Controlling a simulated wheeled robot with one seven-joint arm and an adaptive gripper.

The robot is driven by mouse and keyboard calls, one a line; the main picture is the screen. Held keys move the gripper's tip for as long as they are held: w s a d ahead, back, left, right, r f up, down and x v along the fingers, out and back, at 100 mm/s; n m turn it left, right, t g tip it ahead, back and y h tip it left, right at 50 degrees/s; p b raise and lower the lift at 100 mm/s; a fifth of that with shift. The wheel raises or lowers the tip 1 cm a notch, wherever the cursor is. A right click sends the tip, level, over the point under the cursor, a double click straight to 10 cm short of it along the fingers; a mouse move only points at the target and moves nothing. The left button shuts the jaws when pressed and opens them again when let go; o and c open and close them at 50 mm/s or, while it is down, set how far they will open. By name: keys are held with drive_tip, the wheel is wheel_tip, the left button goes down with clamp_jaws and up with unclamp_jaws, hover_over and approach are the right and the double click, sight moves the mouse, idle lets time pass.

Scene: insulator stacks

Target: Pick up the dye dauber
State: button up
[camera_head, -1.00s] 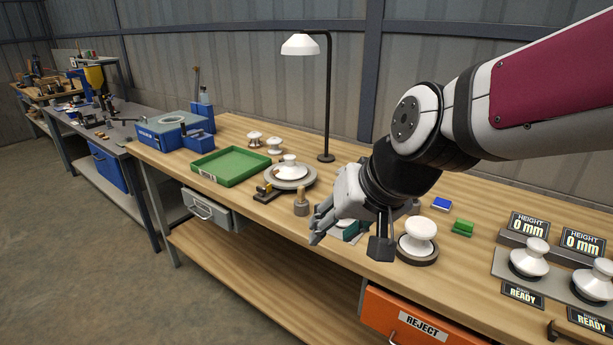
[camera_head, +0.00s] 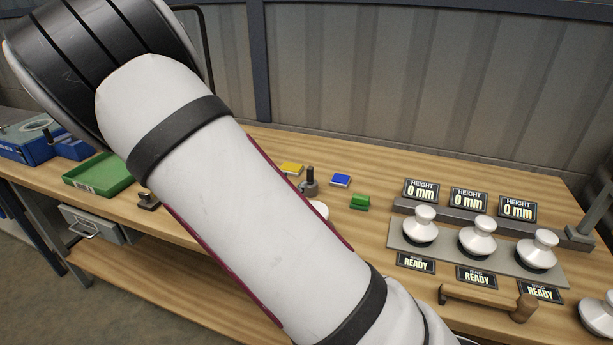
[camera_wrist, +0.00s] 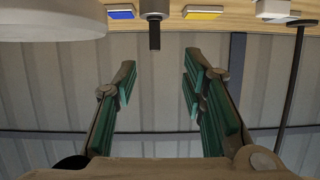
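A small grey-based thing with a dark upright handle, which looks like the dye dauber (camera_head: 310,184), stands on the bench between a yellow block (camera_head: 291,169) and a blue block (camera_head: 340,180). In the wrist view, which appears upside down, its dark handle (camera_wrist: 154,34) hangs from the top edge, between blue and yellow blocks. My gripper (camera_wrist: 158,76) is open and empty there, fingers with green pads apart. The handle lines up with the gap between the fingertips, seemingly beyond them. In the head view my arm hides the gripper.
A pale rounded object (camera_wrist: 50,18) is close at the wrist view's top left. A green block (camera_head: 359,202) lies right of the dauber. White insulators (camera_head: 477,240) stand on a grey plate to the right, before height displays (camera_head: 468,202). A green tray (camera_head: 98,175) is left.

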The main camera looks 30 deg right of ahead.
sight(309, 172)
drive_tip(key=shift+h, duration=0.4)
drive_tip(key=x, duration=0.8)
drive_tip(key=shift+w+d+r, duration=0.1)
drive_tip(key=shift+d, duration=0.2)
drive_tip(key=shift+x, duration=2.7)
drive_tip(key=shift+d, duration=0.1)
clamp_jaws()
